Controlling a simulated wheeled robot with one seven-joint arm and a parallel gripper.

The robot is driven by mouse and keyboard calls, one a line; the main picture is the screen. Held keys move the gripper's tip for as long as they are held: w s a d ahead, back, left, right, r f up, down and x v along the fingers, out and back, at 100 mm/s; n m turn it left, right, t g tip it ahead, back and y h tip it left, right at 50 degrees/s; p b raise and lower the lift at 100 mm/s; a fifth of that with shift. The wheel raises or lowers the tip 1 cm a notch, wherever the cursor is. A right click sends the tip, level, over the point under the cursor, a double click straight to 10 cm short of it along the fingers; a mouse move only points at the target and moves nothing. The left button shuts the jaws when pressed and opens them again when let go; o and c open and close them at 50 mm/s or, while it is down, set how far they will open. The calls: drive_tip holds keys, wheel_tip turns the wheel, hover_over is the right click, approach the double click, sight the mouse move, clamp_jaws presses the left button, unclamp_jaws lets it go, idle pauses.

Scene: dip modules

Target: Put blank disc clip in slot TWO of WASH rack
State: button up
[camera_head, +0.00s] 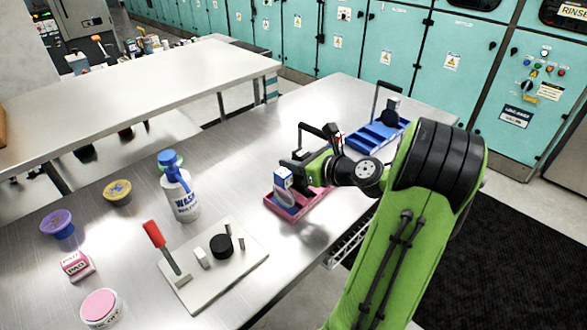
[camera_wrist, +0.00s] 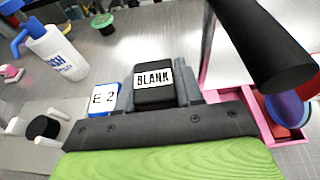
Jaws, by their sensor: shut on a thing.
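My gripper (camera_head: 301,165) is shut on the black clip labelled BLANK (camera_wrist: 153,80), seen between the grey fingers in the wrist view. The clip's disc is hidden below it. In the head view, my gripper is over the pink rack (camera_head: 318,200); the rack's wall also shows in the wrist view (camera_wrist: 212,72). A blue-and-white clip (camera_head: 284,178) with a clear disc stands at the rack's left end. Its label in the wrist view (camera_wrist: 104,99) reads "E 2". I cannot read any rack name or slot numbers, or tell whether the held clip touches the rack.
A blue rack (camera_head: 372,139) lies behind my gripper, with a black object (camera_head: 391,112) at its far end. A WASH bottle (camera_head: 181,195), a board (camera_head: 196,291) with a red-handled lever, and several small tubs stand left. Bare table lies between bottle and pink rack.

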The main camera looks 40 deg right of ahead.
drive_tip(key=shift+w+a+f+g+b, duration=0.15)
drive_tip(key=shift+f+g+b, duration=0.15)
drive_tip(key=shift+f, duration=0.3)
drive_tip(key=shift+w+a+f+g+b, duration=0.1)
drive_tip(key=shift+w+f+g+b, duration=0.1)
drive_tip(key=shift+f+b, duration=0.25)
drive_tip(key=shift+d+f, duration=0.2)
drive_tip(key=shift+f, duration=0.2)
drive_tip(key=shift+s+r, duration=0.1)
drive_tip(key=o, duration=0.8)
